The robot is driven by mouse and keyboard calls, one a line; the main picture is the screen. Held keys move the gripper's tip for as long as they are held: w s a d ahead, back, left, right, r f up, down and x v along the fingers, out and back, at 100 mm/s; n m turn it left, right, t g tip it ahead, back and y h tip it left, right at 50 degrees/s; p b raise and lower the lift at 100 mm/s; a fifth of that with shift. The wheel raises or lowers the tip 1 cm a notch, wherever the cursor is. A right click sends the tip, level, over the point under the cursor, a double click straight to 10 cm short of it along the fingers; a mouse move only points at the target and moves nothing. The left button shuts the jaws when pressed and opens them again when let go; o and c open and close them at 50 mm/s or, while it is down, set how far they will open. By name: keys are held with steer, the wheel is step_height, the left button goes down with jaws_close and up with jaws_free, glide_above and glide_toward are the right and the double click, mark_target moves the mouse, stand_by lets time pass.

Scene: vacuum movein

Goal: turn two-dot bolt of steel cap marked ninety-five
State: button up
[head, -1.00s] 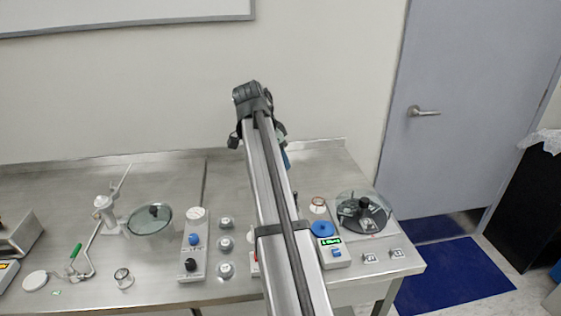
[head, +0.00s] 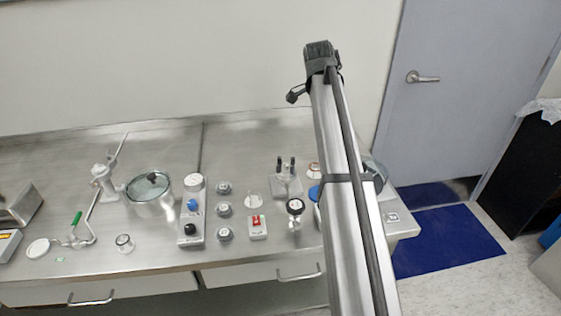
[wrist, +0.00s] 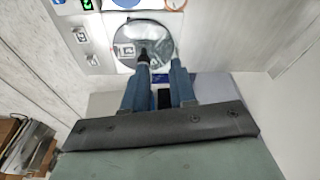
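In the wrist view the two blue fingers of my gripper (wrist: 160,62) stand apart with a gap and nothing between them. Their tips point toward a round glass-covered plate (wrist: 128,38) with a black knob; whether they touch it I cannot tell. Two small square steel pieces (wrist: 80,35) lie left of it. In the head view my arm hides the gripper and most of that plate. Several small round steel pieces (head: 224,209) stand in a column on the bench. No ninety-five mark or two-dot bolt is readable, so I cannot tell which is the steel cap.
On the steel bench (head: 80,263) stand a glass-lidded pot (head: 150,197), a panel with blue and black knobs (head: 191,215), a red-switch box (head: 257,227) and a black-topped gauge (head: 295,207). A door (head: 455,120) is at the right.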

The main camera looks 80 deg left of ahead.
steer(key=n+g, duration=0.1)
steer(key=n, duration=0.2)
steer(key=n+g+h, duration=0.1)
steer(key=n+g, duration=0.5)
steer(key=n, duration=2.6)
glide_toward(279, 165)
steer(key=x, duration=0.8)
steer(key=shift+s+f, duration=0.1)
steer(key=shift+f, duration=0.25)
jaws_close()
